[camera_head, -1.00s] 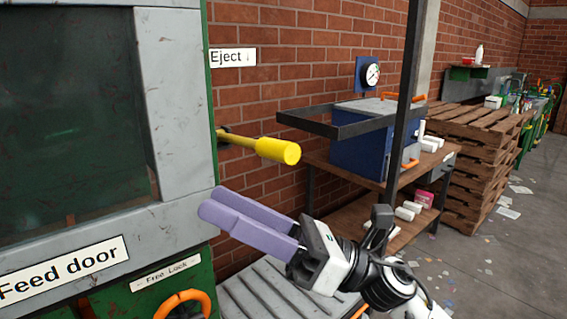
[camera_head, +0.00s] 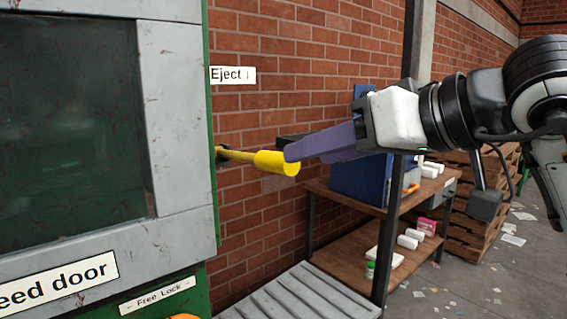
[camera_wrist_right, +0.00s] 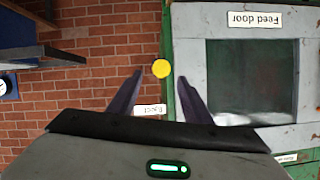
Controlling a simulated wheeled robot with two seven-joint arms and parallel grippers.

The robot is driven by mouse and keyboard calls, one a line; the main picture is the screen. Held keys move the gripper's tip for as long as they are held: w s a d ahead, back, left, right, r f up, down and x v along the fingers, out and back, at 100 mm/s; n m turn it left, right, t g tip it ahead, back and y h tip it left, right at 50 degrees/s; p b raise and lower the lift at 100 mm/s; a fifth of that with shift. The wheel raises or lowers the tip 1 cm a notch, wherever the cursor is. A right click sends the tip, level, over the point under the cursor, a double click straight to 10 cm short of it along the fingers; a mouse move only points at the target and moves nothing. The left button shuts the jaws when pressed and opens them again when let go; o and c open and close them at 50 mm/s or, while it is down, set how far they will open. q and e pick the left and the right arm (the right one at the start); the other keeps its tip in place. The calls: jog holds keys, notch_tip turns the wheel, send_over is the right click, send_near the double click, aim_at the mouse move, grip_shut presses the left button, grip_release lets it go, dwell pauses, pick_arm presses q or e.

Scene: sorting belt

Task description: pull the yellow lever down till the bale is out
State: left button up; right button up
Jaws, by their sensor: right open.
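The yellow lever (camera_head: 274,162) sticks out from the right side of the green and grey machine, below the "Eject ↓" sign (camera_head: 232,75). It points roughly level, toward the right. My right gripper (camera_head: 293,153) comes in from the right with purple fingers, and its tips overlap the lever's thick end in the head view. In the right wrist view the round yellow lever end (camera_wrist_right: 161,68) shows between the two open fingers, near their tips. I cannot tell if they touch it. No bale is in view. My left gripper is not in view.
The machine's feed door (camera_head: 70,120) is shut, with a "Free Lock" label (camera_head: 157,296) below. A grey slatted surface (camera_head: 300,295) lies beneath the lever. A dark post (camera_head: 403,210), a wooden shelf table (camera_head: 345,205) and stacked pallets (camera_head: 458,205) stand to the right.

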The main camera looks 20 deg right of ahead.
jog(key=p+x, duration=0.1)
jog(key=x, duration=0.7)
jog(key=shift+a+f, duration=0.1)
jog(key=shift+c, duration=0.3)
grip_shut()
